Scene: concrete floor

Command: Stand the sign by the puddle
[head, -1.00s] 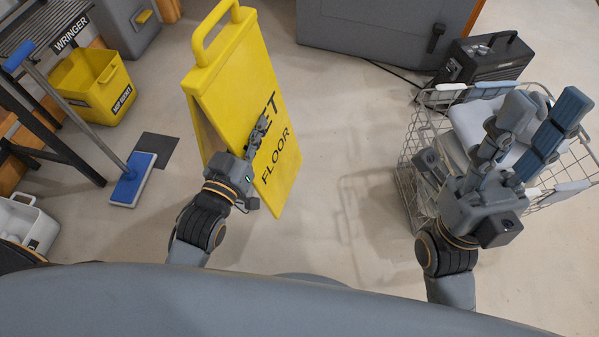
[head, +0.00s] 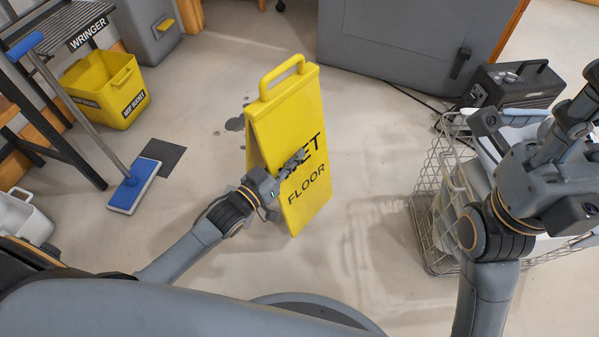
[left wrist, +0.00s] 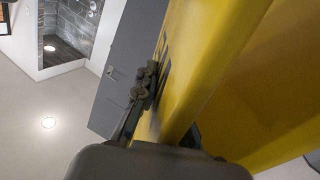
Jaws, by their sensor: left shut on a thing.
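The yellow folding sign (head: 308,205) with WET FLOOR lettering is upright in the middle of the head view, its panels slightly apart. My left gripper (head: 291,170) is shut on the near panel's left edge, covering part of the upper word. The sign (left wrist: 205,65) fills much of the left wrist view, beside the gripper fingers (left wrist: 146,82). I cannot tell whether its feet touch the floor. Dark wet spots (head: 235,124), apparently the puddle, show just behind and left of the sign, which may hide more. My right gripper (head: 578,110) is partly cut off at the right; its jaws are unclear.
A wire basket (head: 432,225) with white containers stands right, under my right arm. A grey cabinet (head: 400,40) and dark machine (head: 515,85) stand behind. A yellow bucket (head: 105,90), blue mop (head: 133,187) and dark mat (head: 163,157) are left. Floor right of the sign is clear.

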